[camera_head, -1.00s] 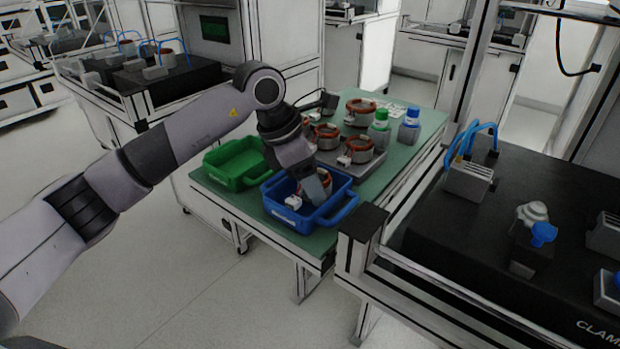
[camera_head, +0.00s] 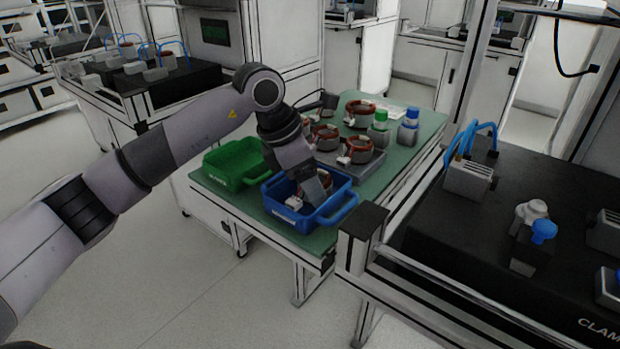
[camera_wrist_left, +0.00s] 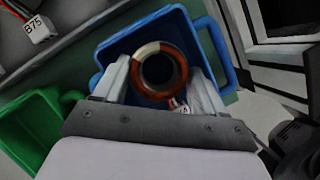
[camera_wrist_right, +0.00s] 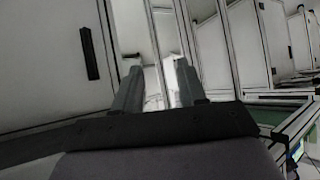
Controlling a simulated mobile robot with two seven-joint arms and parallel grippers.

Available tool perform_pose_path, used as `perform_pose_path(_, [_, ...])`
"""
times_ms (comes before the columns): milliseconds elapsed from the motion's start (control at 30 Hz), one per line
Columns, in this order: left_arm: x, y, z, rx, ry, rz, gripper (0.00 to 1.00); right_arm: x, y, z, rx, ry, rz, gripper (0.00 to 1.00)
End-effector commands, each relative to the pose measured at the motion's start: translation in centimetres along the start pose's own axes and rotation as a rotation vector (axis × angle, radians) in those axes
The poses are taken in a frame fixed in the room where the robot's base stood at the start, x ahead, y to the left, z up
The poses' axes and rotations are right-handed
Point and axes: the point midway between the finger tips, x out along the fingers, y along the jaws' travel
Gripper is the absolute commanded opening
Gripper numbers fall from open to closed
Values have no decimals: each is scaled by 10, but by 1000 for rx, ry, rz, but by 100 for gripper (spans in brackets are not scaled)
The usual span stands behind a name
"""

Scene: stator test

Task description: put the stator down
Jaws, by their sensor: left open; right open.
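The stator (camera_wrist_left: 160,72), a ring with copper-coloured windings, lies inside the blue bin (camera_wrist_left: 213,50) in the left wrist view. In the head view the stator (camera_head: 318,180) is partly hidden by my left gripper (camera_head: 318,192), which reaches down into the blue bin (camera_head: 290,217). My left gripper is open; in the left wrist view its fingers (camera_wrist_left: 161,85) stand on either side of the stator, with gaps visible beside the ring. My right gripper (camera_wrist_right: 156,85) is open and empty in the right wrist view, facing white cabinets away from the bin.
A green bin (camera_head: 236,163) stands left of the blue bin on the green table (camera_head: 425,125). Behind are several more stators on a grey tray (camera_head: 362,168), plus a green-capped bottle (camera_head: 380,128) and a blue-capped bottle (camera_head: 409,126). A black-topped clamp station (camera_head: 440,235) stands at the right.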

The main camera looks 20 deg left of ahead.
Motion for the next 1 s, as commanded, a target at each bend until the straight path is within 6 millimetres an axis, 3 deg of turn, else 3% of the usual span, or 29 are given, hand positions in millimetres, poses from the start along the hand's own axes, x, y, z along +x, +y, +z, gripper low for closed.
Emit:
perform_pose_path(33, [11,-2,-8,-10,27,-15,76,0,0,0,0,0,0,41])
perform_pose_path(233, [-9,0,-3,-10,26,-11,76,-5,0,-7,0,2,0,41])
perform_pose_path(500, [-75,0,1,-5,16,-5,76,-6,0,-8,-2,1,1,41])
perform_pose_path(700, [-110,0,2,-4,15,-7,76,-7,0,-9,-3,1,2,41])
perform_pose_path(1000, [-125,0,2,-4,15,-8,76,-7,1,-8,-4,0,3,41])
